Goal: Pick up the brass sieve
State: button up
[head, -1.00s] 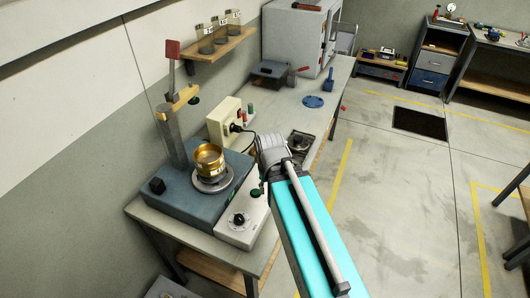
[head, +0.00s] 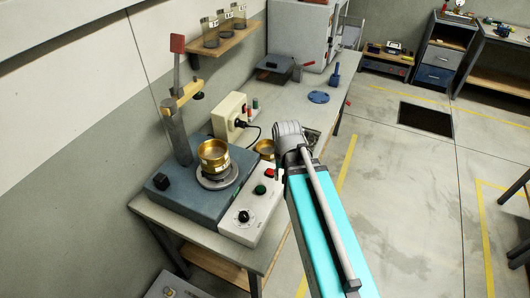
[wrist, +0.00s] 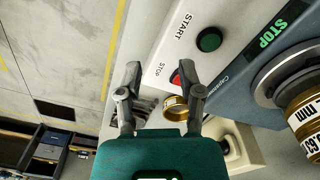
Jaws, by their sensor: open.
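A brass sieve (head: 213,158) sits upright on the round plate of the blue shaker (head: 180,207). In the wrist view, the labelled brass sieve (wrist: 307,118) is cut off at the right edge. A second, open brass ring (head: 265,147) stands on the bench behind the control box, partly hidden by my arm in the head view. In the wrist view, this brass ring (wrist: 176,108) shows beyond and between my fingers, apart from them. My gripper (wrist: 164,82) is open and empty above the control box's edge. In the head view its fingers are mostly hidden.
The control box (head: 247,213) has a green and a red button. A cream plug box (head: 230,115) with a black cable stands behind the shaker. The shaker's upright post (head: 178,130) rises at the left. Floor to the right is open.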

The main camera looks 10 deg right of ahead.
jog(key=w+m, duration=0.8)
jog(key=w, duration=0.4)
jog(key=m, duration=1)
send_over(267, 155)
jog(key=shift+s+f, duration=0.15)
jog(key=shift+f+b, duration=0.15)
jog(key=shift+b, duration=0.15)
notch_tip(267, 155, down, 8)
jog(key=b, duration=0.8)
jog(key=shift+f, duration=0.2)
jog(key=shift+d+f+b, duration=0.1)
jog(key=shift+b, duration=0.2)
jog(key=f+b, duration=0.3)
jog(key=shift+w, duration=0.3)
jog(key=shift+f+b, duration=0.95)
